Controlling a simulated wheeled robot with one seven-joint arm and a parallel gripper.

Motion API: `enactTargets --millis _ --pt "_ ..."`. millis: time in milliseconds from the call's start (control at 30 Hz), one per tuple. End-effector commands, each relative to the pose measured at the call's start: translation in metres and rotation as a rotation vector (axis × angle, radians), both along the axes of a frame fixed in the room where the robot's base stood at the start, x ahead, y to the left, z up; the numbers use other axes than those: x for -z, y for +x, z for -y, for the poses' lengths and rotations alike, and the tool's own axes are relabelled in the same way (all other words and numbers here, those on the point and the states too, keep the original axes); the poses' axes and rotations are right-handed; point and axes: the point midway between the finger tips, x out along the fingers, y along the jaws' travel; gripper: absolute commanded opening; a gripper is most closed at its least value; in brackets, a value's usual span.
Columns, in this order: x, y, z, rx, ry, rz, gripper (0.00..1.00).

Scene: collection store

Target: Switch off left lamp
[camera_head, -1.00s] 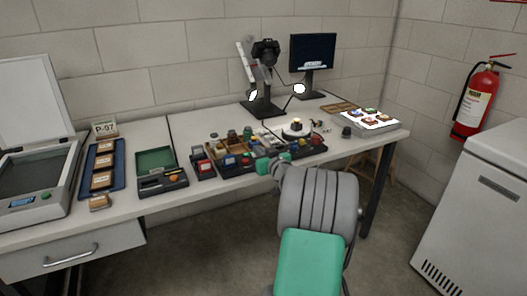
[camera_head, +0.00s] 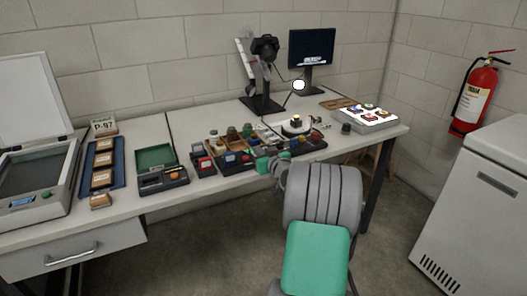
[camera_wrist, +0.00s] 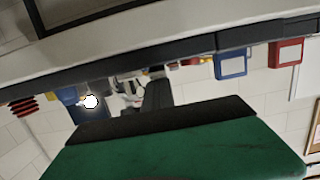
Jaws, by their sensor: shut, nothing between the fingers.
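The left lamp (camera_head: 251,91), beside the camera stand at the back of the bench, shows no glow; its head is hard to make out against the dark stand. The right lamp (camera_head: 299,85) glows white in front of the monitor. It also glows in the wrist view (camera_wrist: 91,101), which is upside down. My gripper (camera_head: 264,163) is shut and empty, low at the bench's front edge by the parts tray. Its fingertips are small and partly hidden by my arm. I cannot make out a lamp switch.
A parts tray (camera_head: 238,168) with small coloured items lies beside my gripper. A camera stand (camera_head: 262,103) and monitor (camera_head: 312,50) stand behind. A light panel (camera_head: 378,123) sits at the right end. A white cabinet (camera_head: 480,195) stands right; the floor between is clear.

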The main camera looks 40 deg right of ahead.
Motion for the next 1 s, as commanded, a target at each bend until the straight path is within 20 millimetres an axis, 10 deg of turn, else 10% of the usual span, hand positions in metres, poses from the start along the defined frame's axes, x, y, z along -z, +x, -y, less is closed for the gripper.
enactTargets --millis 233,600,1000 --pt "-0.049 0.004 0.001 -0.001 -0.004 0.006 0.0" --pt "-0.071 -0.076 -0.015 0.004 0.0 0.003 0.0" --pt "-0.075 -0.088 -0.019 0.001 -0.001 0.003 0.0"
